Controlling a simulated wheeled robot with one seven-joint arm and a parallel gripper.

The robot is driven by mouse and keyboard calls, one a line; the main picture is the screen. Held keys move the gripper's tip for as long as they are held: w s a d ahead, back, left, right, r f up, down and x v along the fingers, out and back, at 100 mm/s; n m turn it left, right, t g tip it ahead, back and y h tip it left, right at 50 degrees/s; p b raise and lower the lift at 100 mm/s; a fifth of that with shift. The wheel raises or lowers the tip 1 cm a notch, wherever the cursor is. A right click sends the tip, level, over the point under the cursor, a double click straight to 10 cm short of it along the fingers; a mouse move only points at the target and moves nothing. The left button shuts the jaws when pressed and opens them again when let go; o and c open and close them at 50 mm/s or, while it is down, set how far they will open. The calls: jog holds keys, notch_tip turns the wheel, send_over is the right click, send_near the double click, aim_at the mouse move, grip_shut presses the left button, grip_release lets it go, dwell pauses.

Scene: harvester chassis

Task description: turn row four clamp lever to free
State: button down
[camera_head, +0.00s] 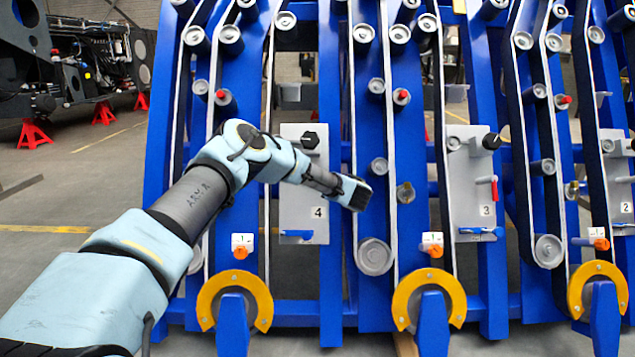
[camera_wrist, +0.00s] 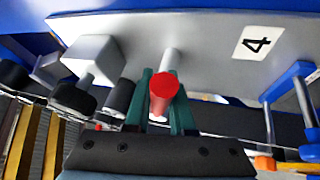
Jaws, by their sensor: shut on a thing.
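The row four panel (camera_head: 291,205) is a grey plate marked 4, left of centre in the head view; it also fills the upper part of the wrist view (camera_wrist: 150,28). A lever with a red end (camera_wrist: 165,87) stands out from this panel, between the green fingers of my gripper (camera_wrist: 164,96). The fingers are shut on it. In the head view my gripper (camera_head: 354,192) is at the panel's right edge, and the red-ended lever is hidden there. I take this to be the clamp lever, though no label shows.
The panel also carries a black knob (camera_head: 309,140) at its top and a blue handle (camera_head: 296,233) at its bottom. A similar panel 3 (camera_head: 470,185) with a red lever (camera_head: 494,188) stands to the right. Blue frame plates and rollers (camera_head: 374,257) crowd around my gripper.

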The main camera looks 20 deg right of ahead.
jog(key=c, duration=0.8)
grip_release()
jog(key=shift+o, duration=0.2)
jog(key=s+r+p, duration=0.1)
jog(key=s+r, duration=0.1)
jog(key=s, duration=0.8)
jog(key=shift+s, duration=0.25)
jog(key=shift+d, duration=0.15)
